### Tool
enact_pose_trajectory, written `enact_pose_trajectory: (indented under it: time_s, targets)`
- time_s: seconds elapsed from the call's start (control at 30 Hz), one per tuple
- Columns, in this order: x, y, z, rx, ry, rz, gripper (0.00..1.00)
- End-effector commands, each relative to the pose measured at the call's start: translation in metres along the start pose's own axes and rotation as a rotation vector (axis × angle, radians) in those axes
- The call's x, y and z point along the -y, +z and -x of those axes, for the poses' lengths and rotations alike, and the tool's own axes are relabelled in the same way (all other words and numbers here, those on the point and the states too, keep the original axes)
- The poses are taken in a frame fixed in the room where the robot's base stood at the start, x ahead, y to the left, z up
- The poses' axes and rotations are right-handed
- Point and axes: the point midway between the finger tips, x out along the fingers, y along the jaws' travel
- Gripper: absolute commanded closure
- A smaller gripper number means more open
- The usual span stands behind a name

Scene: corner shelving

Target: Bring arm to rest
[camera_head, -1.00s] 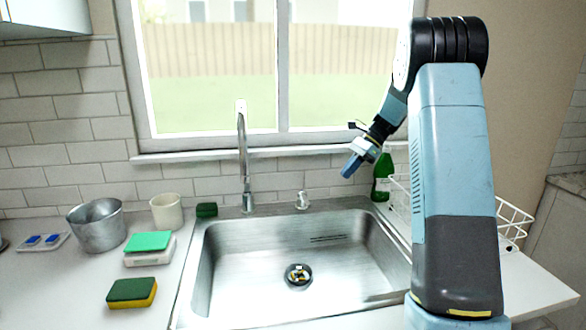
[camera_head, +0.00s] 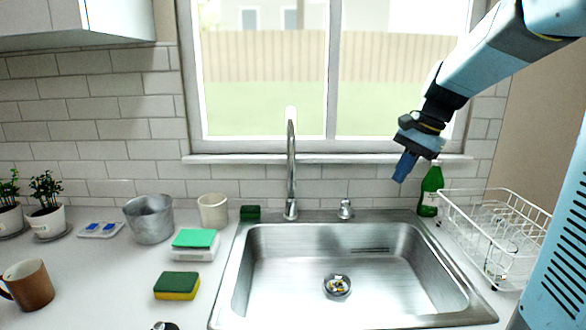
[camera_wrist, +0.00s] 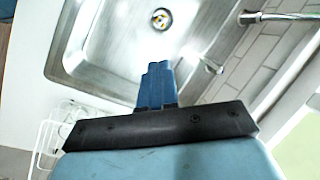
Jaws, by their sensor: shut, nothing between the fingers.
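My gripper (camera_head: 404,168) hangs in the air above the back right of the sink, in front of the window sill. Its blue fingers are together, point down and hold nothing. In the wrist view the closed fingers (camera_wrist: 157,85) show against the steel sink (camera_wrist: 115,45). My arm comes in from the upper right of the head view, bent at the elbow. The gripper appears just left of the green bottle (camera_head: 431,190) in the head view.
The sink (camera_head: 262,235) has a tall faucet (camera_head: 291,175) behind it. A white wire dish rack (camera_head: 482,237) stands right. On the left counter are a sponge (camera_head: 177,286), a metal pot (camera_head: 150,220), a white cup (camera_head: 213,210), a brown mug (camera_head: 28,285) and potted plants (camera_head: 47,221).

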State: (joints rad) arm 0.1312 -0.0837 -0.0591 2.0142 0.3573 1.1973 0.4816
Motion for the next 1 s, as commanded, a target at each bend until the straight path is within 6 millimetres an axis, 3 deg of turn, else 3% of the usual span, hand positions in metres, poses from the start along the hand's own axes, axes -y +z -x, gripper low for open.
enact_pose_trajectory:
  time_s: [0.1, 0.5, 1.0]
  targets:
    - [-0.013, 0.025, 0.007, -0.055, 0.005, 0.095, 1.00]
    - [-0.064, 0.092, 0.016, -0.239, 0.045, 0.418, 1.00]
    - [-0.129, 0.151, 0.005, -0.457, 0.124, 0.795, 1.00]
